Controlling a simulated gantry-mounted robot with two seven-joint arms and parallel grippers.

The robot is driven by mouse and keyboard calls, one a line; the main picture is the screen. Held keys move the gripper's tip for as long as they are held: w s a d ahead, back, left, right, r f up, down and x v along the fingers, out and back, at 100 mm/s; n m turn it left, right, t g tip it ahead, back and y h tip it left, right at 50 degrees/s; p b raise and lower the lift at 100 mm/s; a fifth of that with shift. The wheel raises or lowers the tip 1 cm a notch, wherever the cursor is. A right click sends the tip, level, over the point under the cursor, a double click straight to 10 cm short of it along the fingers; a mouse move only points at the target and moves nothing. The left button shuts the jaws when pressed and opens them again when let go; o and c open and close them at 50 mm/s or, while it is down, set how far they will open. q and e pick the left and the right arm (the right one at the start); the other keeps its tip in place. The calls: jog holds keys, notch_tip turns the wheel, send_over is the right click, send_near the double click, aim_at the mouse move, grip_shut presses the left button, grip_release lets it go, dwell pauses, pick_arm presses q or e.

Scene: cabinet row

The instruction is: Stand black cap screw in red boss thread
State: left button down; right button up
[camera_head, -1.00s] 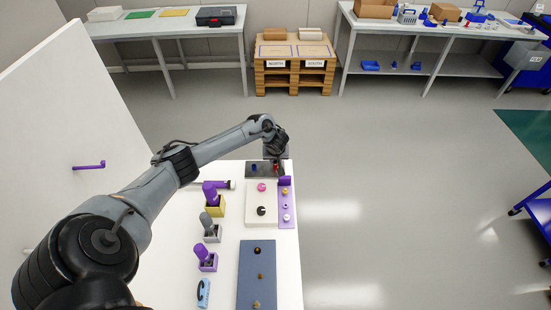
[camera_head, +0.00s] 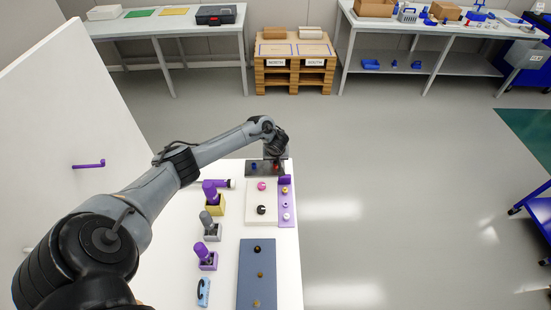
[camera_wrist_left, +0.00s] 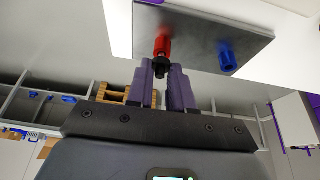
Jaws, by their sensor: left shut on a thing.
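The dark plate (camera_wrist_left: 245,37) carries a red boss (camera_wrist_left: 162,41) and a blue boss (camera_wrist_left: 227,58) in the left wrist view. The plate (camera_head: 262,172) is at the far end of the white bench in the head view, with the red boss (camera_head: 276,167) right under my gripper. My left gripper (camera_wrist_left: 166,72) is shut on the black cap screw (camera_wrist_left: 161,64). The screw lines up with the red boss's open end and appears to meet it; I cannot tell whether its shank is in the thread. My right gripper is not in view.
Beside the plate lie a white block (camera_head: 253,219) with pink and black knobs and a purple rack (camera_head: 286,210). A blue-grey board (camera_head: 258,285) holds several small parts. Purple and grey handled tools stand in holders left of these. A white panel (camera_head: 60,130) rises at the left.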

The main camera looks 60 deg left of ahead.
pick_arm(q)
jog(key=shift+f, duration=0.25)
jog(key=c, duration=0.9)
grip_release()
jog(key=shift+r, duration=0.1)
